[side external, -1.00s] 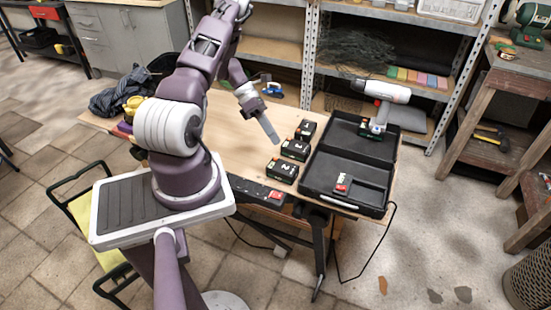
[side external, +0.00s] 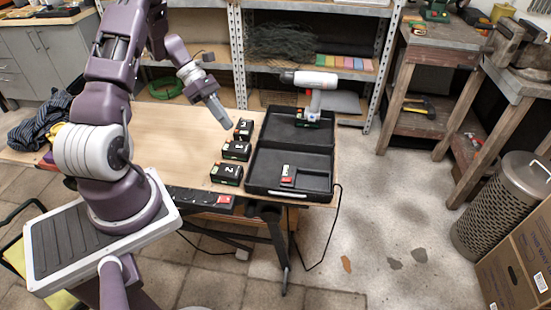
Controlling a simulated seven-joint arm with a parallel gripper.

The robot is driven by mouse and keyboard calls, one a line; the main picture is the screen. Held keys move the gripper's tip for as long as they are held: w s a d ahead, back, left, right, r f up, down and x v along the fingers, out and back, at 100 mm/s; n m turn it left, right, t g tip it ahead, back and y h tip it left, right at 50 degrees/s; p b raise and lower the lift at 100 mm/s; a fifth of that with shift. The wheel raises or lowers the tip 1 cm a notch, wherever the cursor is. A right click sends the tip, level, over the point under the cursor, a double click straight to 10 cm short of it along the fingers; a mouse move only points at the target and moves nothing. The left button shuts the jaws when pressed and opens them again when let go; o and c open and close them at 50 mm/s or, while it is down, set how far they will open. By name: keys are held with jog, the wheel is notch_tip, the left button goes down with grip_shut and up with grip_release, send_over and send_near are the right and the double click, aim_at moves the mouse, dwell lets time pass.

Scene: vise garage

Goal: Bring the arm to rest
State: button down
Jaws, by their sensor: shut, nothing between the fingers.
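My gripper (side external: 221,113) is shut and empty. The fingertips appear clear of the bench top and of the packs, though the exact gap is hard to tell.
Three black battery packs stand in a row: the far one (side external: 243,130), the middle one (side external: 236,151) and the near one (side external: 227,174). Right of them lies an open black case (side external: 258,190) with a small red-marked item (side external: 286,173). A white drill (side external: 315,90) stands at its back.

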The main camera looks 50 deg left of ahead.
jog(key=s+d+r+m+g+y, duration=0.2)
jog(key=d+r+m+y, duration=0.1)
jog(key=d+r+m, duration=1.2)
jog(key=s+d+r+m+t+y, duration=0.4)
jog(key=s+d+r+m, duration=0.4)
jog(key=s+m, duration=0.4)
jog(key=shift+s+d+r+m+t+y, duration=0.2)
jog(key=shift+s+d+m+t+y, duration=0.2)
jog(key=shift+s+d, duration=0.3)
